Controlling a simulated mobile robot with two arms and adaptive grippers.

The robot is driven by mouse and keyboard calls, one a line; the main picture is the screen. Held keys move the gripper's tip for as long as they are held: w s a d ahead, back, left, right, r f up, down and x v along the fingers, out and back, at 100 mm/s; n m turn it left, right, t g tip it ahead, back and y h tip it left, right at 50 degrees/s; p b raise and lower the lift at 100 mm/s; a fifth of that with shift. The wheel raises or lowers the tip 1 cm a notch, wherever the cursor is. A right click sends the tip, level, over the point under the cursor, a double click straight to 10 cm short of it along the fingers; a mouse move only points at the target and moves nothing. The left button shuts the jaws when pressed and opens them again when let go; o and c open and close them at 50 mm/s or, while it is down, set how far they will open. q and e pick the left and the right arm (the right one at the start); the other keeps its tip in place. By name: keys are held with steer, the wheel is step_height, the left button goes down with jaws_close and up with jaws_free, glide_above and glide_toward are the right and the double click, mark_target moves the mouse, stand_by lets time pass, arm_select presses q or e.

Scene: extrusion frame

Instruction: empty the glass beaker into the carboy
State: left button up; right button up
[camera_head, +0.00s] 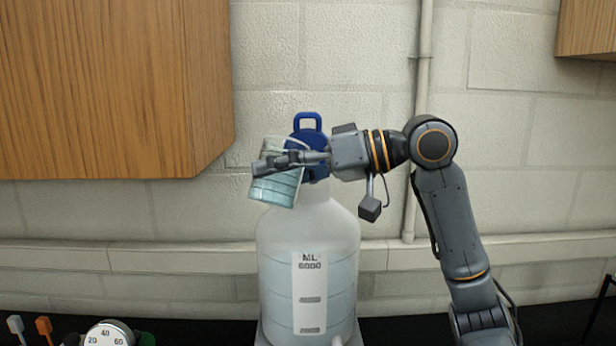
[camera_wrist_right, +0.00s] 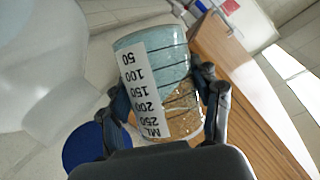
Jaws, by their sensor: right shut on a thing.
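The glass beaker (camera_head: 276,188) holds teal liquid and leans a little, its top toward the right, beside and in front of the carboy's neck. My right gripper (camera_head: 272,163) is shut around its side. The wrist view also shows the beaker (camera_wrist_right: 158,62) between the fingers (camera_wrist_right: 166,95), with its printed scale facing the camera. The carboy (camera_head: 308,235) is white and translucent, upright, with a marked label. The wrist view shows part of the carboy (camera_wrist_right: 45,55) at left. A blue lid with a loop handle (camera_head: 307,122) shows at its top. My gripper hides the carboy's mouth.
A wooden cabinet (camera_head: 110,90) hangs at the left, and another (camera_head: 588,32) at the upper right. A vertical pipe (camera_head: 422,90) runs down the wall. A dial (camera_head: 108,334) and small coloured knobs stand at the lower left.

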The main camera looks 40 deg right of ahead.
mark_target(290, 150)
steer(key=shift+w+d+r+m+y, duration=0.2)
steer(key=shift+d+r+m+y, duration=0.1)
steer(key=shift+d+m, duration=0.25)
steer(key=shift+r+m, duration=0.15)
steer(key=shift+m, duration=0.1)
steer(key=shift+r+m+y, duration=0.25)
steer(key=shift+m+y, duration=0.05)
steer(key=shift+m, duration=0.1)
steer(key=shift+r+m+y, duration=0.5)
steer(key=shift+m, duration=0.2)
stand_by(0.3)
steer(key=shift+w+d+f+m+t+y+b, duration=0.1)
steer(key=shift+f+m+t+y+b, duration=0.25)
steer(key=shift+m, duration=0.35)
steer(key=shift+d+f+m+t+y+b, duration=0.1)
steer(key=shift+f+m+t+y+b, duration=0.25)
steer(key=shift+m, duration=0.35)
stand_by(1.4)
steer(key=shift+d+r, duration=0.1)
steer(key=shift+r, duration=0.25)
steer(key=shift+w+d+r+m+p, duration=0.25)
steer(key=shift+d+r+m+p, duration=0.4)
steer(key=shift+r+m, duration=0.25)
steer(key=shift+f+t, duration=0.15)
steer(key=shift+t, duration=0.15)
steer(key=shift+d+f+m+b, duration=0.15)
steer(key=shift+f+m+b, duration=0.15)
steer(key=shift+m+b, duration=0.4)
